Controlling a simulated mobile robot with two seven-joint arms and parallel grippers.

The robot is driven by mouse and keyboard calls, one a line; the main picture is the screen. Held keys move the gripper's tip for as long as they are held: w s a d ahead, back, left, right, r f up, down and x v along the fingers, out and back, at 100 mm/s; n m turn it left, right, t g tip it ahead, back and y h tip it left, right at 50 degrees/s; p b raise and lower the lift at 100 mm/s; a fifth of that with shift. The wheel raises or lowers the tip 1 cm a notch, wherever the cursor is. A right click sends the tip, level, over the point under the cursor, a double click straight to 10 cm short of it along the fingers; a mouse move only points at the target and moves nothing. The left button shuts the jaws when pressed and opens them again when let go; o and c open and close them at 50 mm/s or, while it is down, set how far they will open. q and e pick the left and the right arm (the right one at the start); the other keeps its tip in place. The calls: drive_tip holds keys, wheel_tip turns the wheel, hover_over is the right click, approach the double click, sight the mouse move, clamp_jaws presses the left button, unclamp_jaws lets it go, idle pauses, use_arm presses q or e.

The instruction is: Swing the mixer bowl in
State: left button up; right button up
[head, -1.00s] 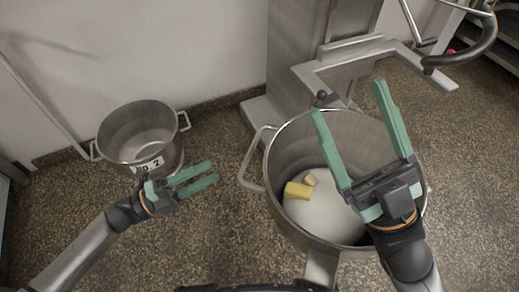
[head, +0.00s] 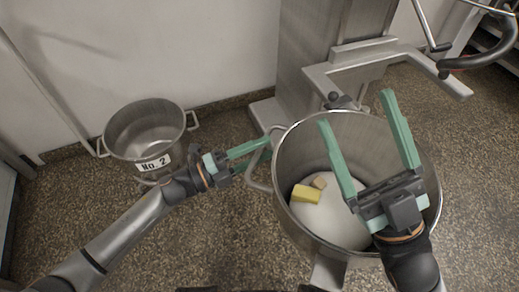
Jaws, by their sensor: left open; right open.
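The mixer bowl (head: 287,168) is a large steel pot with side handles, standing swung out in front of the mixer. White powder (head: 322,214), a yellow block (head: 306,194) and a small tan lump (head: 319,183) lie in it. My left gripper (head: 268,146) is open, its green fingers reaching right to the bowl's left handle (head: 257,184); I cannot tell whether they touch or surround it. My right gripper (head: 356,110) is open and empty above the right part of the bowl, hiding some of its inside and rim. The mixer's bowl-support arms (head: 388,58) lie behind the bowl.
A second steel pot (head: 155,163) marked "No. 2" stands at the left by the wall. The mixer column (head: 337,32) rises behind the bowl. A dark curved hook or handle (head: 488,58) hangs at the upper right. Speckled floor (head: 222,240) is clear between the pots.

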use_arm(q)
clamp_jaws()
idle(1.4)
